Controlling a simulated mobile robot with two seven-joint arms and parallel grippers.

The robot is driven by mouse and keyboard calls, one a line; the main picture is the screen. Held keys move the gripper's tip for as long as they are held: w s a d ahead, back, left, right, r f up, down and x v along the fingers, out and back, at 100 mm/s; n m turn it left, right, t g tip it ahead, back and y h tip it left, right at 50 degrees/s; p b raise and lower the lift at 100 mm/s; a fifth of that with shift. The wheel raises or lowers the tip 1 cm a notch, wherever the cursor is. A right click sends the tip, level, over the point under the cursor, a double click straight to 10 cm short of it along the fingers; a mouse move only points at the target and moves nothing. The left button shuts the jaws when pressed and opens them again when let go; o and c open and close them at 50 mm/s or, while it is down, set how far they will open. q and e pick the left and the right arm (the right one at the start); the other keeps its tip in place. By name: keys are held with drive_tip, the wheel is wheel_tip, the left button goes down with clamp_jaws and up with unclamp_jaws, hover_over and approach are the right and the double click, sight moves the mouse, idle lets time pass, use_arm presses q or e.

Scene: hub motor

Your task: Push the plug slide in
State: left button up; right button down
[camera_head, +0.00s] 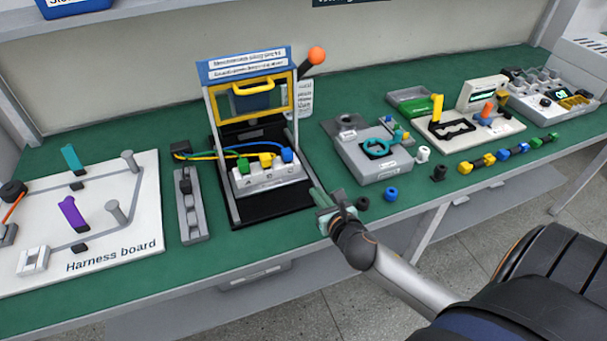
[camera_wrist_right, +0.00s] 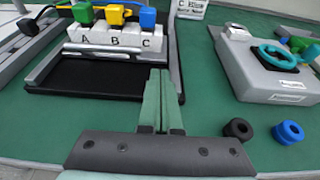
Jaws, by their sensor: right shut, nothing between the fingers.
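A white block marked A, B, C (camera_head: 268,176), which seems to be the plug slide, sits on a black base plate (camera_head: 275,213) in the test stand. It carries a green, a yellow and a blue plug; the block also shows in the right wrist view (camera_wrist_right: 115,40). My right gripper (camera_head: 318,198) is shut and empty. Its fingers (camera_wrist_right: 160,78) point at the stand's front right corner, right of the C end of the block, and seem apart from the block. My left gripper is not in view.
The stand's yellow-framed door (camera_head: 252,97) is raised above the block, with an orange-knobbed lever (camera_head: 316,56) at its right. A grey fixture (camera_head: 372,155) stands to the right, with black (camera_wrist_right: 238,128) and blue (camera_wrist_right: 288,132) rings before it. The harness board (camera_head: 110,238) lies left.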

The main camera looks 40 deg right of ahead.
sight(300, 169)
drive_tip(key=x, duration=0.5)
drive_tip(key=r+x, duration=0.1)
drive_tip(key=x, duration=0.2)
drive_tip(key=shift+w+f, duration=0.1)
drive_tip(key=shift+w, duration=0.55)
drive_tip(key=w, duration=0.2)
drive_tip(key=w+d+b, duration=0.1)
drive_tip(key=w, duration=0.2)
drive_tip(key=w+d, duration=0.1)
drive_tip(key=w, duration=0.1)
drive_tip(key=shift+w, duration=0.4)
drive_tip(key=shift+s, duration=0.1)
